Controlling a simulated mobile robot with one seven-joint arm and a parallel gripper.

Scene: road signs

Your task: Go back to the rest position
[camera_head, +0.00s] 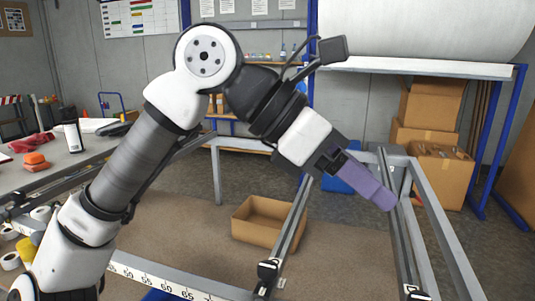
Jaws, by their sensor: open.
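My gripper (380,197) is at the end of my arm, right of the picture's middle. It is raised and points down to the right. Its purple fingers are seen side-on and overlap, so the gap between them is hidden. I see nothing held in it. The arm bends at a high elbow near the top. The open cardboard box (262,234) lies below and left of the gripper, apart from it. I cannot see its whole inside.
A metal frame with rails (440,230) stands around and below the gripper. A ruler strip (165,284) runs along the front. A grey table (60,160) at left holds an orange object (37,161). Cardboard boxes (440,172) are stacked under a shelf at right.

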